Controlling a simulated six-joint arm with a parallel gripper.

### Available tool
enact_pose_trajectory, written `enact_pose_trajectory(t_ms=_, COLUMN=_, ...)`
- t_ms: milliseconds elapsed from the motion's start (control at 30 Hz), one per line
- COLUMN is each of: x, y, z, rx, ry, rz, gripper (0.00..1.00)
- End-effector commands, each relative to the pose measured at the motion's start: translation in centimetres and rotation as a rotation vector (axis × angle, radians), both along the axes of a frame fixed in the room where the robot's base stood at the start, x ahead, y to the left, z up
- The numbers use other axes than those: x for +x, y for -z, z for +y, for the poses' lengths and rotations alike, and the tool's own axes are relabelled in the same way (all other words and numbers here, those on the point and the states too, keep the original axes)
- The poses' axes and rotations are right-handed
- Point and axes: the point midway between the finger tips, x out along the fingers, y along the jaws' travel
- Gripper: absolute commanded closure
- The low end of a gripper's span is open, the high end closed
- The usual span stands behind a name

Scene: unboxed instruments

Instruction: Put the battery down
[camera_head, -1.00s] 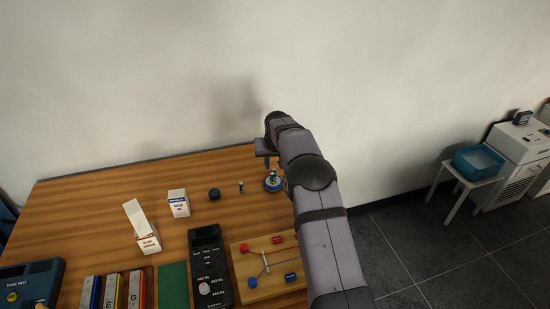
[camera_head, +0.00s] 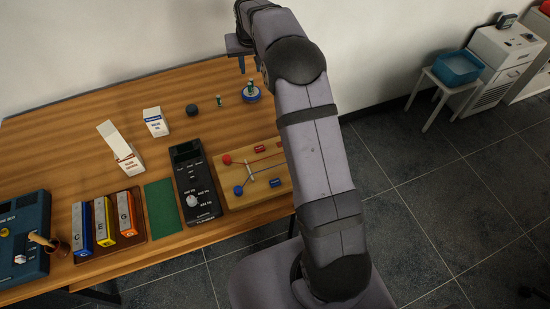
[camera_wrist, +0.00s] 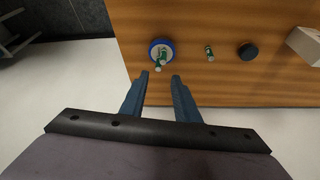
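A small green-and-white battery (camera_head: 219,102) stands on the wooden table, and it also shows in the wrist view (camera_wrist: 209,53). To its right in the head view, a round blue dish (camera_head: 256,98) holds more green-and-white battery shapes (camera_wrist: 158,66); I cannot tell whether they are one or two pieces. The dish's blue rim shows in the wrist view (camera_wrist: 152,44). My gripper (camera_head: 241,68) is above the table's back edge, near the dish. In the wrist view its blue fingers (camera_wrist: 162,76) are apart, with nothing between them; the dish is just beyond the tips.
A black puck (camera_head: 192,110) and white boxes (camera_head: 155,122) stand left of the battery. A black meter (camera_head: 194,190), a wooden circuit board (camera_head: 235,190), a green mat (camera_head: 162,207) and binders (camera_head: 103,221) fill the front. Bare wood surrounds the lone battery.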

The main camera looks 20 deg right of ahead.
Motion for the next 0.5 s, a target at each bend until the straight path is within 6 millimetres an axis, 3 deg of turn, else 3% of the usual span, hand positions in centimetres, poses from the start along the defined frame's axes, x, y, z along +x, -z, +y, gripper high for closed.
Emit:
enact_pose_trajectory(t_ms=167, x=-4.1, y=-0.4, z=1.4, rx=0.005, ry=-0.028, rz=0.051, gripper=0.71)
enact_pose_trajectory(t_ms=267, x=-7.9, y=-0.5, z=2.4, rx=0.011, ry=-0.049, rz=0.095, gripper=0.71)
enact_pose_trajectory(t_ms=500, x=-19.0, y=0.3, z=4.7, rx=0.021, ry=-0.108, rz=0.205, gripper=0.71)
